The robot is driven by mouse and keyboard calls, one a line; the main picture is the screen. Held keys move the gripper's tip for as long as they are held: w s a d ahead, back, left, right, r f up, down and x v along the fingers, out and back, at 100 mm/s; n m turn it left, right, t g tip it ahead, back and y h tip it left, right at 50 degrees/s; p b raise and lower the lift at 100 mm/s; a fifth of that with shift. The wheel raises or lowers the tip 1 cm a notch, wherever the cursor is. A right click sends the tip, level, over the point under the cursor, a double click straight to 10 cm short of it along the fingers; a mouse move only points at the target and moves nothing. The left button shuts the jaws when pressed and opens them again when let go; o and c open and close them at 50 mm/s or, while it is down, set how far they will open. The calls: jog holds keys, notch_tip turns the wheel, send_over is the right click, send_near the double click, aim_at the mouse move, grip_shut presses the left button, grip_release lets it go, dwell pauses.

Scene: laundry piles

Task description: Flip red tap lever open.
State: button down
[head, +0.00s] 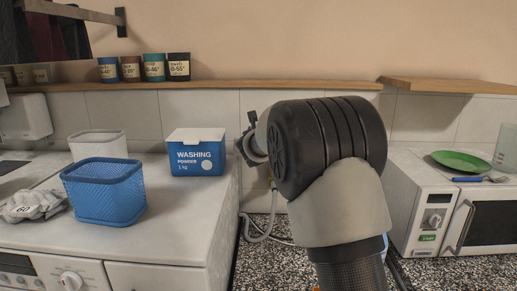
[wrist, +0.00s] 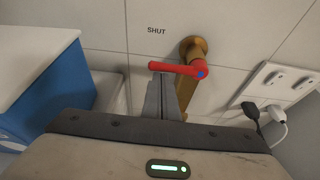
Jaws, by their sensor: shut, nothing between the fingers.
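The red tap lever (wrist: 180,68) is on a brass tap (wrist: 193,48) on the tiled wall in the wrist view. The lever points left from its pivot, with the word SHUT (wrist: 156,30) on the wall above its left end. My gripper (wrist: 167,80) is shut and empty, its fingertips right at the lever's left part; I cannot tell whether they touch it. In the head view my gripper (head: 248,140) shows only partly beside my wrist, and the lever is hidden behind my arm.
A blue and white washing powder box (head: 197,152) stands on the left counter, near my gripper. A blue basket (head: 105,192) is further left. Sockets with plugs (wrist: 277,88) are on the wall right of the tap. A microwave (head: 440,208) stands at the right.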

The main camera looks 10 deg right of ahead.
jog(key=shift+r+m+y+b, duration=0.2)
jog(key=shift+m+y+b, duration=0.1)
jog(key=shift+b, duration=0.2)
jog(key=d+r+m+t+y+b, duration=0.4)
jog(key=r+m+b, duration=0.2)
jog(key=m+b, duration=0.5)
jog(key=shift+s+d+r+m+y, duration=0.35)
jog(key=shift+s+d+m+y, duration=0.1)
jog(key=shift+m, duration=0.95)
dwell(0.4)
jog(key=s+a+b, duration=0.2)
jog(key=s, duration=0.7)
jog(key=shift+a, duration=0.35)
jog(key=shift+s, duration=0.1)
